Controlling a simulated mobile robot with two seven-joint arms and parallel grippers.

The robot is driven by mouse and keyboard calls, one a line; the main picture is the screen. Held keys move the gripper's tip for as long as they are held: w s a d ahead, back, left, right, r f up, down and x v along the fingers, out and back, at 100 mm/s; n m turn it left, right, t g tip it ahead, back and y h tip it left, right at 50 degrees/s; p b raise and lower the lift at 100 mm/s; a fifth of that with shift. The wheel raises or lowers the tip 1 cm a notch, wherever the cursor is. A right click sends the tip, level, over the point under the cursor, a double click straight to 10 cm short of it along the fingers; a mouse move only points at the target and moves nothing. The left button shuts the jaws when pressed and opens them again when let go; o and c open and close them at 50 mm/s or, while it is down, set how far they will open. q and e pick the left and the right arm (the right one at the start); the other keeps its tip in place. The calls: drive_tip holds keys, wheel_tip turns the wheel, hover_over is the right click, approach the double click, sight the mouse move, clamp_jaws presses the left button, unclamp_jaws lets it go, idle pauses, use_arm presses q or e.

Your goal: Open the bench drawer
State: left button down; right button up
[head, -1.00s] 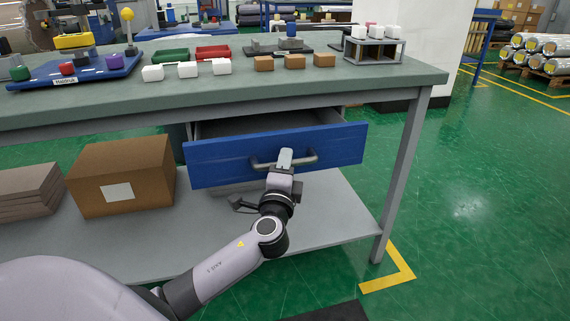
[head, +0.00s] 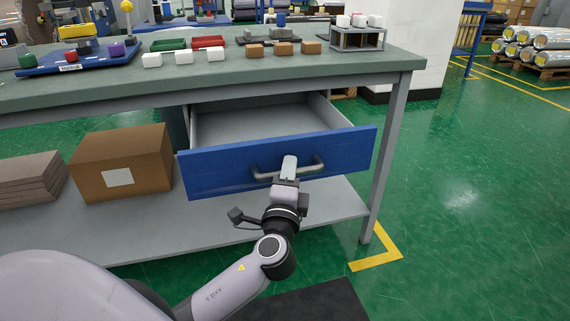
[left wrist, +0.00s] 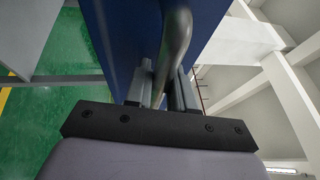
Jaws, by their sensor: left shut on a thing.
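The bench drawer has a blue front (head: 225,175) and a grey inside (head: 260,118). It stands well out from under the bench top, and the part of its inside that shows is empty. A curved grey handle (head: 313,166) is fixed across the drawer front. My left gripper (head: 288,165) is shut on the handle near its middle. In the left wrist view the handle (left wrist: 178,40) passes between the two fingers (left wrist: 160,88), beside the blue drawer front (left wrist: 125,40). My right gripper is in neither view.
The green-grey bench top (head: 130,88) carries a blue tray (head: 30,62), white blocks (head: 183,57), brown blocks (head: 284,48) and a small rack (head: 358,38). A cardboard box (head: 120,165) sits on the lower shelf (head: 230,235). The green floor (head: 470,210) at right is clear.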

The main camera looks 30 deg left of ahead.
use_arm(q)
drive_tip(key=shift+s+d, duration=1.25)
drive_tip(key=shift+d, duration=0.25)
drive_tip(key=c, duration=1.3)
unclamp_jaws()
drive_tip(key=shift+c, duration=0.2)
drive_tip(key=v, duration=0.7)
